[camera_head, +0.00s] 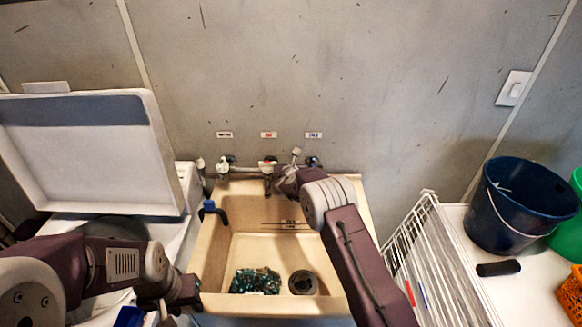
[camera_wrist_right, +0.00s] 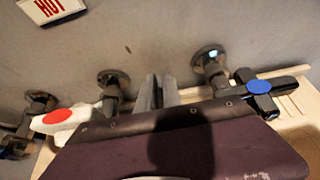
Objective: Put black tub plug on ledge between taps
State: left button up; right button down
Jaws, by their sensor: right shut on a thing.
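My right gripper (camera_head: 283,181) is at the back of the cream tub (camera_head: 210,262), by the ledge below the wall taps. In the right wrist view its grey fingers (camera_wrist_right: 157,92) are close together, between the hot tap (camera_wrist_right: 58,117) with a red disc and the cold tap (camera_wrist_right: 262,88) with a blue disc. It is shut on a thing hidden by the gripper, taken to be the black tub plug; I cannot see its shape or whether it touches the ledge. My left gripper (camera_head: 170,300) is low at the tub's left front; its jaw opening is unclear.
The tub floor holds a dark teal patterned bundle (camera_head: 255,281) and a round dark drain (camera_head: 303,283). A blue-topped dark spout (camera_head: 210,208) is on the left rim. A white wire rack (camera_head: 432,255) and blue bucket (camera_head: 520,205) stand right; an open-lidded washer (camera_head: 85,150) stands left.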

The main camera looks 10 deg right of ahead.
jog(key=c, duration=1.5)
grip_release()
jog(key=shift+r+p, duration=0.75)
jog(key=shift+p, duration=0.25)
jog(key=shift+s, duration=0.2)
jog(key=b+v, duration=0.3)
jog(key=v, duration=0.8)
jog(key=shift+s+a+r, duration=0.1)
jog(key=shift+s, duration=0.15)
